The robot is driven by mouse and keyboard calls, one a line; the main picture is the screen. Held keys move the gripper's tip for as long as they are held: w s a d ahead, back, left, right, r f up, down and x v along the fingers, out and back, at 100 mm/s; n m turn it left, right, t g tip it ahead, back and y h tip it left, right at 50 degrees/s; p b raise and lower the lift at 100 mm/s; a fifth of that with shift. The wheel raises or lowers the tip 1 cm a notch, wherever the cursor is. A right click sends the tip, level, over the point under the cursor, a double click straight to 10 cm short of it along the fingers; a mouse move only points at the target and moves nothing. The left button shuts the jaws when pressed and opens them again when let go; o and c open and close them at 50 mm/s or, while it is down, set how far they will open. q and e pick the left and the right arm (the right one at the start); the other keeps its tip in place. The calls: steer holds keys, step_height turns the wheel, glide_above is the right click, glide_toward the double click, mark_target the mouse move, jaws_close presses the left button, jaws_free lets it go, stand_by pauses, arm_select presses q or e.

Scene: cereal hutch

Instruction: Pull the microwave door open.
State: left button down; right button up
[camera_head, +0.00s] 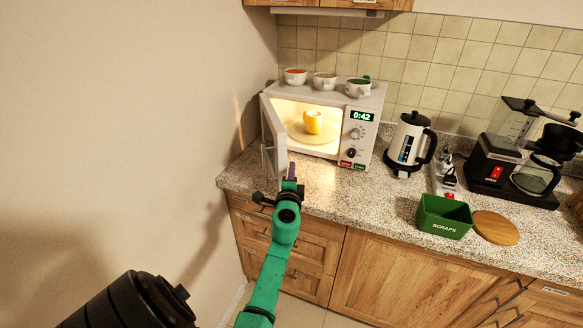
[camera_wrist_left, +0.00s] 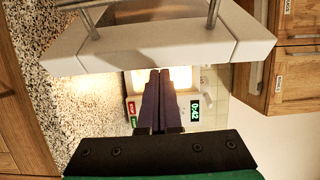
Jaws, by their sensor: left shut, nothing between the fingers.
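The white microwave (camera_head: 367,107) stands on the counter against the tiled wall, its lit inside facing me. Its door (camera_head: 274,132) is hinged at the left and stands swung well open. A yellow mug (camera_head: 313,121) sits on the turntable inside. My left gripper (camera_head: 291,172) is shut and empty, near the door's free edge, in front of the opening. In the left wrist view the shut fingers (camera_wrist_left: 160,76) point at the lit opening, and the door (camera_wrist_left: 160,48) with its metal bar handle crosses above them. I cannot tell whether they touch the door. My right gripper is not in view.
Several bowls (camera_head: 325,81) stand on top of the microwave. To its right are a kettle (camera_head: 408,143), a power strip (camera_head: 446,181), a green scraps bin (camera_head: 444,217), a round wooden board (camera_head: 495,228) and a coffee maker (camera_head: 494,155). A plain wall lies close on the left.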

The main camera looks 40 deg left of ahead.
arm_select(q)
steer(key=shift+s+a+m+t+h, duration=0.35)
steer(key=shift+s+h, duration=0.1)
steer(key=shift+s, duration=0.2)
steer(key=shift+s+a+m+t+h, duration=0.25)
steer(key=shift+s+a+m+h, duration=0.15)
steer(key=shift+s, duration=0.2)
steer(key=s+a+m+t+h+b, duration=0.1)
steer(key=s+a+m+h+b, duration=0.2)
steer(key=s+a, duration=0.8)
steer(key=shift+s+t+h+b, duration=0.15)
steer(key=shift+t+h+b, duration=0.25)
steer(key=shift+h, duration=0.45)
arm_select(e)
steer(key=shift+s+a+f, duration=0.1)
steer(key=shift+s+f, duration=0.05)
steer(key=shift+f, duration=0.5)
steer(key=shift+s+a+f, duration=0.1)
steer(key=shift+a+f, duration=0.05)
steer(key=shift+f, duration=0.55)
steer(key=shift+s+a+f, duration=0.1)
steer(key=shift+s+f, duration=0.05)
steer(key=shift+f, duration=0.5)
arm_select(q)
steer(key=shift+a, duration=0.1)
